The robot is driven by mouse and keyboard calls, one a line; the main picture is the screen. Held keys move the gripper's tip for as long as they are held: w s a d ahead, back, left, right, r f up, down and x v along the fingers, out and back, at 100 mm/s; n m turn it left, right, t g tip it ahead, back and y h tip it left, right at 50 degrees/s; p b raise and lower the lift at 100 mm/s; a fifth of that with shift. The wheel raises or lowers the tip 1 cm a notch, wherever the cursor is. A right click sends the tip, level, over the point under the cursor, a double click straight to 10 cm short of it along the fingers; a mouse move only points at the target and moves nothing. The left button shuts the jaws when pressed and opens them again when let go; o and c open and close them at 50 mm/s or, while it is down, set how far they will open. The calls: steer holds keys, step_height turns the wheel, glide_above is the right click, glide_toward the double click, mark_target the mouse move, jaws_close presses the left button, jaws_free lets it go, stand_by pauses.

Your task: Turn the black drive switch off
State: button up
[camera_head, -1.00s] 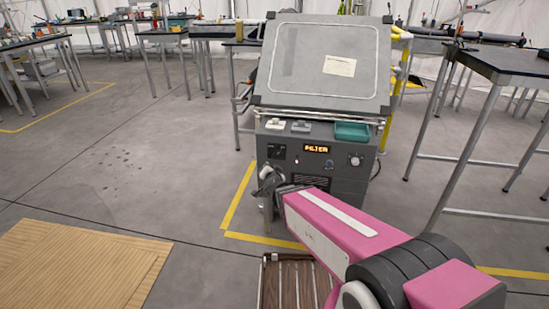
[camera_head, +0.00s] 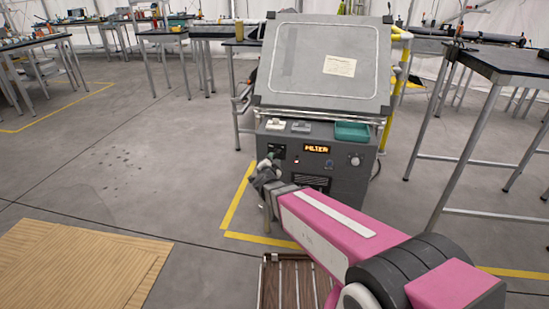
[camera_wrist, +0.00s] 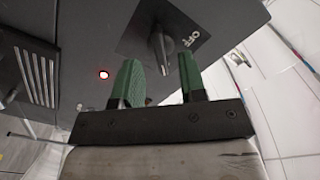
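In the wrist view an OFF label (camera_wrist: 191,38) lies to the right of the knob. The knob's long grip runs roughly up and down in that view. My gripper (camera_wrist: 159,61) is open, with one green fingertip on each side of the knob's lower end. I see gaps there and cannot tell whether either finger touches. In the head view my gripper (camera_head: 272,162) partly hides the plate.
A lit red lamp (camera_wrist: 103,74) and a vent grille (camera_wrist: 38,74) are near the switch. An orange display (camera_head: 316,149) and a pale knob (camera_head: 355,160) are farther right. A teal tray (camera_head: 352,131) sits on the cabinet's ledge. A slatted wooden piece (camera_head: 290,285) lies below my arm.

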mark_target(275, 155)
steer(key=shift+w+d, duration=0.15)
steer(key=shift+w, duration=0.6)
steer(key=shift+w+d, duration=0.1)
steer(key=shift+w, duration=0.65)
jaws_close()
steer(key=shift+n, duration=0.3)
steer(key=n, duration=1.7)
steer(key=shift+s+d, duration=0.1)
steer(key=shift+d, duration=0.3)
steer(key=shift+n, duration=0.3)
